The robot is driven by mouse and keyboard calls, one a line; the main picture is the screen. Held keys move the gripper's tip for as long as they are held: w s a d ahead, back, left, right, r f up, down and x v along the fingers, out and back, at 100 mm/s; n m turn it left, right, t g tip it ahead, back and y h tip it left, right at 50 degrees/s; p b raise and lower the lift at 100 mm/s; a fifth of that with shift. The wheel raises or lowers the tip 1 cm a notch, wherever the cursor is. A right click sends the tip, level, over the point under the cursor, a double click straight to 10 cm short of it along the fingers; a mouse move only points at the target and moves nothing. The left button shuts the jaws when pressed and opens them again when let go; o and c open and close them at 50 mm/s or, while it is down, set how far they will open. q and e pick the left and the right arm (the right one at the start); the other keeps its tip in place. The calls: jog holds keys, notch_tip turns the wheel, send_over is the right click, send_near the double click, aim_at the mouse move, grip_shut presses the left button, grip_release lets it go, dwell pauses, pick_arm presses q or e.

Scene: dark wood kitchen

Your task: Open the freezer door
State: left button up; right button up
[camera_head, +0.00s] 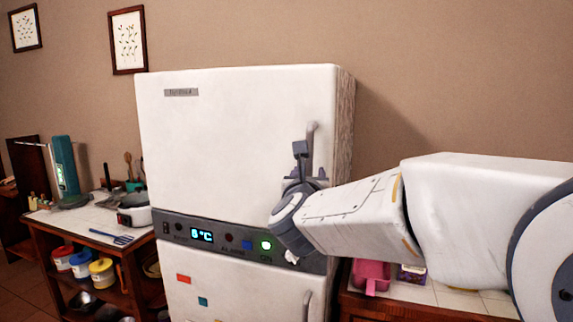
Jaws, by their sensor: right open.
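A white fridge-freezer stands in the middle of the head view, with a large upper door (230,140) and a lower door (235,285). Both doors look shut. The upper door has a vertical handle (312,132) near its right edge, and the top of the lower door's handle (307,296) shows at the bottom. My right gripper (309,161) is open at the lower part of the upper handle, with a dark finger on its left side. The wrist hides the handle's lower end, and I cannot tell whether the fingers touch it. My left gripper is out of view.
A control panel (215,237) with lit lamps runs between the doors. A wooden counter (75,218) with pots and utensils stands to the left. A low tiled counter (440,296) with a pink container (371,275) lies right, under my arm.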

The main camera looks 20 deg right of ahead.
aim_at(309, 170)
jog(key=shift+p+x, duration=0.35)
jog(key=shift+x, duration=1.5)
grip_shut()
